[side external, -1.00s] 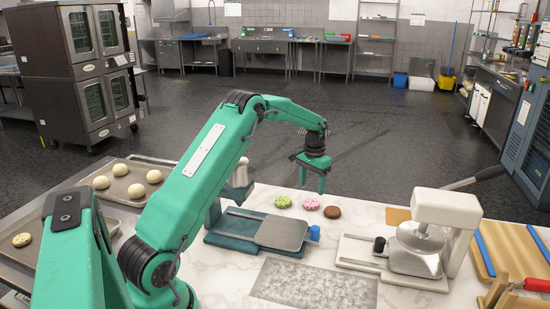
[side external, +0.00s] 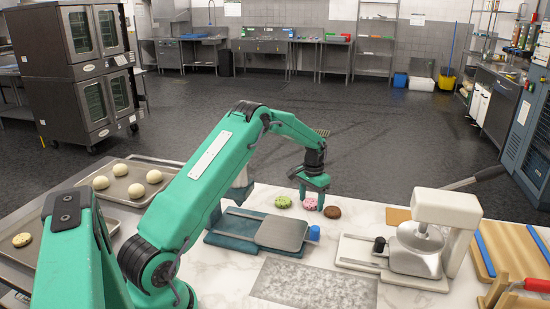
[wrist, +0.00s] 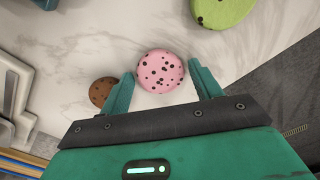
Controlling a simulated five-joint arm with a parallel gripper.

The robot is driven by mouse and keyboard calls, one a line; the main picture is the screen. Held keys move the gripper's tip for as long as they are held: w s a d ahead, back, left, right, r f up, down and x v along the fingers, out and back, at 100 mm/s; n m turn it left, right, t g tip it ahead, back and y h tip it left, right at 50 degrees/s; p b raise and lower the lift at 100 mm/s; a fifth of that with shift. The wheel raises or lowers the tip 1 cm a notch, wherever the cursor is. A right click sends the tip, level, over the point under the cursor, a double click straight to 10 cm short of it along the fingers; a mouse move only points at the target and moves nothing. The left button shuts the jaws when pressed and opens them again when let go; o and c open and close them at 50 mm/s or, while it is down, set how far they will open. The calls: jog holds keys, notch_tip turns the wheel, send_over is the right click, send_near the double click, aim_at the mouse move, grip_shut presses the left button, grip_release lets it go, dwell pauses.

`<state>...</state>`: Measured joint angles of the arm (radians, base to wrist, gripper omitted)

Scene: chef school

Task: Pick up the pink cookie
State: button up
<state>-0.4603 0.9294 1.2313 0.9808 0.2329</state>
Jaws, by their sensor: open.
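The pink cookie (wrist: 161,71), with dark specks, lies flat on the white marble counter. In the side view the pink cookie (side external: 310,204) is partly hidden behind a finger of my gripper. My gripper (side external: 311,200) points down just over it. In the wrist view my gripper (wrist: 160,93) is open, with the near part of the pink cookie between its two fingertips. I cannot tell whether the fingers touch it.
A green cookie (side external: 283,202) lies left of the pink one and a brown cookie (side external: 332,212) lies right, close to one finger. A scale with a steel plate (side external: 283,233) stands in front. A white press (side external: 447,222) stands at the right.

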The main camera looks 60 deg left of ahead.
aim_at(311, 202)
dwell(0.4)
jog(key=c, duration=0.7)
jog(key=shift+c, duration=0.2)
jog(key=shift+r, duration=0.1)
jog(key=shift+r, duration=0.45)
notch_tip(311, 202, up, 3)
jog(key=shift+r, duration=0.2)
jog(key=d+r, duration=0.6)
jog(key=d, duration=0.5)
jog(key=shift+s+d+r, duration=0.25)
jog(key=shift+s+d, duration=0.05)
jog(key=shift+s, duration=0.15)
